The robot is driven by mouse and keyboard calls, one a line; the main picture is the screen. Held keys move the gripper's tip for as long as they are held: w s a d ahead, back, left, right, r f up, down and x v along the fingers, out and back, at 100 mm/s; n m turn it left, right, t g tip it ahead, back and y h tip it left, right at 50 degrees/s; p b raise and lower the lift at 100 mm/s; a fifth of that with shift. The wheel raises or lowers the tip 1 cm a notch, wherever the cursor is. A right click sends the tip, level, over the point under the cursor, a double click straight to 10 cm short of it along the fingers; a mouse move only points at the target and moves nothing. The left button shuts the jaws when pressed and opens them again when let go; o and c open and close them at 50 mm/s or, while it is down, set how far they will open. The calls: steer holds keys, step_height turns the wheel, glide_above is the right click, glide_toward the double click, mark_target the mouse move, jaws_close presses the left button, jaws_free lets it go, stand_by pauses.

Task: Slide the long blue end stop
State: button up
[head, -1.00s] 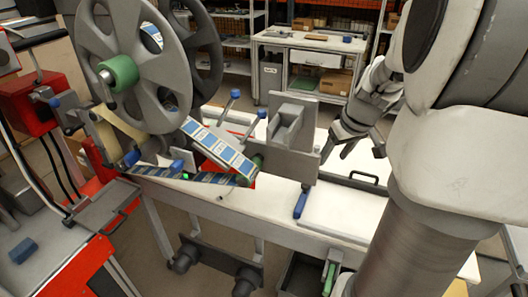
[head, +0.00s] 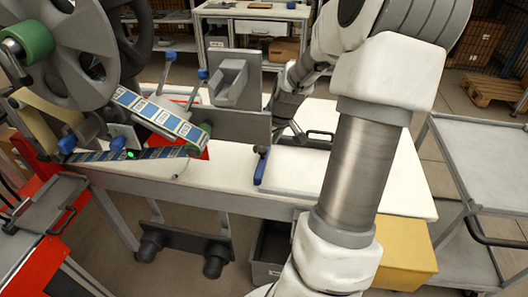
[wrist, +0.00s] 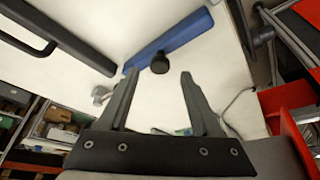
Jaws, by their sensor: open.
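The long blue end stop (head: 262,166) lies on the white tabletop, at the left edge of a raised white plate. In the wrist view it is a long blue bar (wrist: 182,36) running diagonally, with a round black knob (wrist: 160,63) on its near side. My gripper (wrist: 158,74) is open and empty. Its two fingertips point at the bar, with the knob just past them and between them, apart from both as far as I can tell.
The reel machine stands left, with a large grey reel (head: 75,50), a blue label strip (head: 163,119) and a grey upright plate (head: 235,122) close to my gripper. A black handle (head: 320,134) stands at the white plate's far side. A grey cart (head: 480,150) is at right.

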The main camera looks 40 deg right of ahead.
mark_target(263, 150)
steer(key=shift+b+x, duration=0.3)
steer(key=shift+x, duration=1.4)
jaws_close()
